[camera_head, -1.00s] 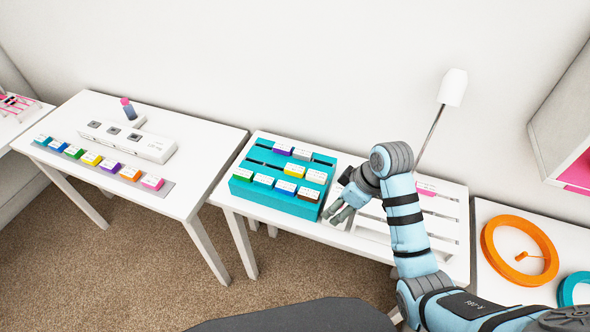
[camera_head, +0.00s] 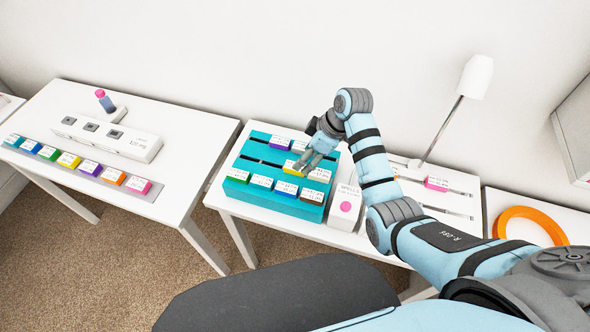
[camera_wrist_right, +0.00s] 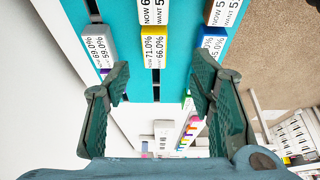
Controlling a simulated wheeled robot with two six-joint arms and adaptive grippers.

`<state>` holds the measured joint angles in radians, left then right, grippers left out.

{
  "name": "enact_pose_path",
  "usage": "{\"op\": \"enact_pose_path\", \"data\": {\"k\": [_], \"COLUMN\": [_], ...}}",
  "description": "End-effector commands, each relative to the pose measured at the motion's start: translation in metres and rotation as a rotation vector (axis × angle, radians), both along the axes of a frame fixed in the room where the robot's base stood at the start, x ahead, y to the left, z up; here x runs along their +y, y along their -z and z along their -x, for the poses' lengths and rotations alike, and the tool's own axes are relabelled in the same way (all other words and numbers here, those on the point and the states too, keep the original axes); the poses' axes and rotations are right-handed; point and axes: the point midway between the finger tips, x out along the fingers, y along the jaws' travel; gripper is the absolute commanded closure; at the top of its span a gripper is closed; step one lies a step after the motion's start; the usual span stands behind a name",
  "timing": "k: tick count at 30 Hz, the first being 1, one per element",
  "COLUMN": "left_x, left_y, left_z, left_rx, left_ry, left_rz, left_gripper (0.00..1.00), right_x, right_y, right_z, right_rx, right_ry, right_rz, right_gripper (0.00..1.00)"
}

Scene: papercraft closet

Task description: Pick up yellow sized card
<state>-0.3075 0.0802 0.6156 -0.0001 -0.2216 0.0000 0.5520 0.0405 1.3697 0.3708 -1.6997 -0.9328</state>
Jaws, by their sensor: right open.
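The yellow card (camera_head: 291,168) sits in the teal slotted rack (camera_head: 246,195), in the row behind the front one. In the right wrist view the yellow card (camera_wrist_right: 153,33) has a white label reading 71.0% and 66.0%, with a yellow edge. My right gripper (camera_head: 308,163) is over the rack, just beside the yellow card and partly in front of it. In the wrist view its two fingers (camera_wrist_right: 160,82) are spread wide and empty, with the card ahead between them. I see no contact with the card. My left gripper is not in view.
Green, blue and brown cards line the rack's front row; purple and grey ones (camera_head: 300,146) stand behind. A white box with a pink dot (camera_head: 346,204) is right of the rack. A lamp (camera_head: 475,78) and pink card (camera_head: 436,184) are farther right. The left table (camera_head: 181,130) holds coloured cards.

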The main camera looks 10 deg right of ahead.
Motion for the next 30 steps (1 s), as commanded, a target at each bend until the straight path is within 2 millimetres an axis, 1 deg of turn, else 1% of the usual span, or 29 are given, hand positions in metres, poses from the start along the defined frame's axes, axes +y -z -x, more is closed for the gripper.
{"op": "enact_pose_path", "data": {"k": [2, 5, 9, 10, 13, 17, 20, 24, 26, 27, 30], "left_x": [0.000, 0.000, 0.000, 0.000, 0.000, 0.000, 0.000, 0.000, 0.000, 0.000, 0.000], "left_y": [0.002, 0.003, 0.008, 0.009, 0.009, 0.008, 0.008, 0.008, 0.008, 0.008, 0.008], "left_z": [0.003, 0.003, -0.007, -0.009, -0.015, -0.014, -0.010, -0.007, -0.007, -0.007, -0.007], "left_rx": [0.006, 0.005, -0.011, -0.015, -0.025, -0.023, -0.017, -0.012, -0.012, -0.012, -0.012], "left_ry": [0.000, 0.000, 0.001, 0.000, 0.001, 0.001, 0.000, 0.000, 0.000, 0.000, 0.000], "left_rz": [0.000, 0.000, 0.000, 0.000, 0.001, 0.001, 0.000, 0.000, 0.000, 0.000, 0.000], "left_gripper": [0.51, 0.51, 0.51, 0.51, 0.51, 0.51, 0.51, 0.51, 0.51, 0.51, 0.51], "right_x": [0.003, 0.009, 0.018, 0.019, 0.021, 0.021, 0.021, 0.020, 0.020, 0.020, 0.020], "right_y": [0.009, 0.023, 0.049, 0.053, 0.057, 0.056, 0.056, 0.055, 0.055, 0.056, 0.056], "right_z": [-0.002, -0.006, -0.013, -0.013, -0.015, -0.015, -0.015, -0.015, -0.015, -0.015, -0.014], "right_rx": [0.001, 0.002, 0.001, 0.001, -0.001, -0.001, -0.001, -0.001, -0.001, -0.001, -0.001], "right_ry": [0.000, -0.002, -0.003, -0.003, -0.002, -0.001, -0.001, -0.001, -0.002, -0.002, -0.002], "right_rz": [0.000, 0.000, -0.001, 0.000, 0.000, 0.001, 0.001, 0.001, 0.000, 0.000, 0.000], "right_gripper": [0.50, 0.50, 0.50, 0.50, 0.50, 0.50, 0.64, 0.87, 0.96, 1.00, 1.00]}}
